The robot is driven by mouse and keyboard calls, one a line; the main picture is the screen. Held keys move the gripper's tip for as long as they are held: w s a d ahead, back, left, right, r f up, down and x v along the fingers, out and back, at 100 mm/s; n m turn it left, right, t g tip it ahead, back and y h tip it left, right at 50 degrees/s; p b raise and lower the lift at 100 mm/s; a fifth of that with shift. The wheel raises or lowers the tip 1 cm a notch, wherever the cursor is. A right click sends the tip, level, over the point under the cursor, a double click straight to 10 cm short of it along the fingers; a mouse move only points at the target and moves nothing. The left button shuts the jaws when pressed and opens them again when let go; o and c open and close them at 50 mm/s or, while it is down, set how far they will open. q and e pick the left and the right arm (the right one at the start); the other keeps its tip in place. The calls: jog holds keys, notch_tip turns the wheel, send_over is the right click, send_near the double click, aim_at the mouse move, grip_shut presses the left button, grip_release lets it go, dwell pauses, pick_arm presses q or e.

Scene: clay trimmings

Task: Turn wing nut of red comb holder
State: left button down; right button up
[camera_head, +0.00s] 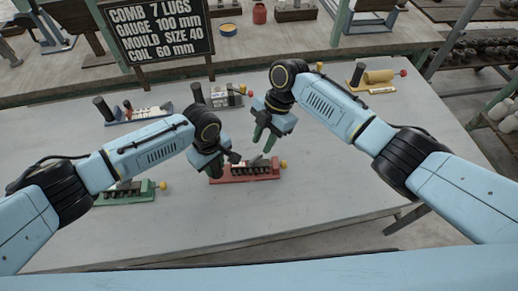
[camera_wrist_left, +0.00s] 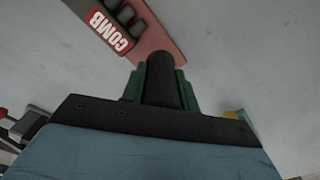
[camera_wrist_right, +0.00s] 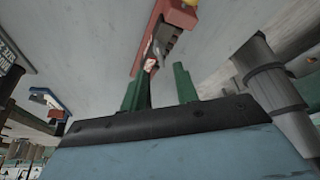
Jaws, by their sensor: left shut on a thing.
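The red comb holder (camera_head: 245,178) lies near the middle of the grey table, with a row of dark comb teeth and a yellow knob (camera_head: 284,164) at its right end. My left gripper (camera_wrist_left: 160,85) is shut on the holder's black upright handle (camera_wrist_left: 162,78) at the left end; the red base and its COMB label (camera_wrist_left: 108,30) show beyond. My right gripper (camera_wrist_right: 160,88) is open and empty, pointing down above the holder. A grey wing-like piece (camera_wrist_right: 164,36) on the holder shows beyond its fingers; I cannot tell surely whether it is the wing nut.
A green holder (camera_head: 128,195) lies left of the red one, partly behind my left arm. A blue holder (camera_head: 140,115), a grey one (camera_head: 228,97) and a yellow one (camera_head: 376,79) stand farther back. A black sign (camera_head: 155,35) stands at the back left. The table front is clear.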

jog(key=v, duration=0.6)
jog(key=shift+r, duration=0.35)
jog(key=shift+w+d, duration=0.15)
pick_arm(q)
jog(key=c, duration=1)
grip_release()
